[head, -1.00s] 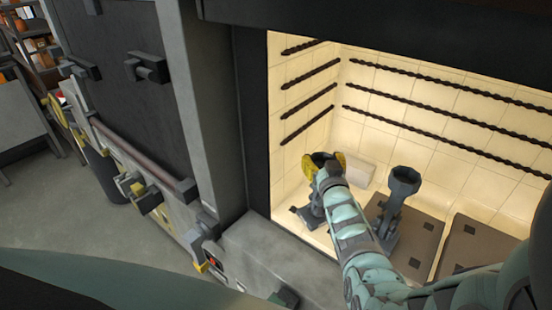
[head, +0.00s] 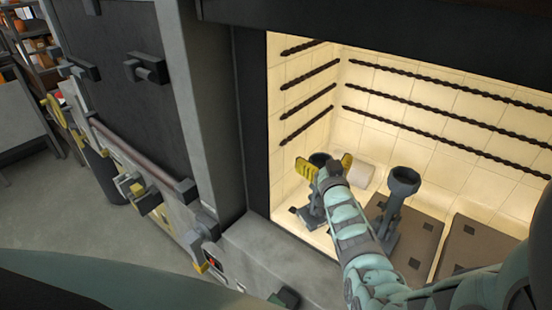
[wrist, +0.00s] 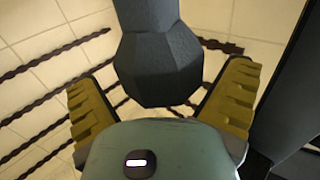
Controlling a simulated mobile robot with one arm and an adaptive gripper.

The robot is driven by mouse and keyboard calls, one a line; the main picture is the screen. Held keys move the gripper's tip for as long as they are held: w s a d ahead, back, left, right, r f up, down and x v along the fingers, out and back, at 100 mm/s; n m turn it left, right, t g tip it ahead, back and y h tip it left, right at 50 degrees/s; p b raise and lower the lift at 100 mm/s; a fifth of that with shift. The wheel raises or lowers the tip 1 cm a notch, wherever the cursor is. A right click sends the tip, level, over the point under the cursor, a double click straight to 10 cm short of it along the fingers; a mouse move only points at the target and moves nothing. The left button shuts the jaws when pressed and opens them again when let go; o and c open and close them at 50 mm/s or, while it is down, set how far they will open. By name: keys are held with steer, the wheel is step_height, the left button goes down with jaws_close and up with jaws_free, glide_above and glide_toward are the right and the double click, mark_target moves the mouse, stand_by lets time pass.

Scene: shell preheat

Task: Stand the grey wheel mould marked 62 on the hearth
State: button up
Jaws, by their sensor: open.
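In the head view a grey mould (head: 313,205) with a cup-like top stands at the left on the hearth floor (head: 432,222) inside the lit furnace. My gripper (head: 325,168) is at its top, with the yellow fingers spread wide on either side. In the wrist view the dark grey faceted end of the mould (wrist: 158,68) lies between the open fingers, with gaps to both. A second grey mould (head: 396,205) stands upright to the right. I can read no number on either mould. My arm hides part of the left mould.
Black twisted heating rods (head: 440,110) line the cream tiled walls. A pale block (head: 359,174) lies behind my gripper. The furnace's dark frame (head: 252,120) and grey sill (head: 262,248) bound the opening. Bare floor plate shows at the right.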

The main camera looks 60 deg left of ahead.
steer(key=b+v, duration=0.5)
steer(key=v, duration=0.7)
steer(key=shift+f, duration=0.15)
stand_by(0.7)
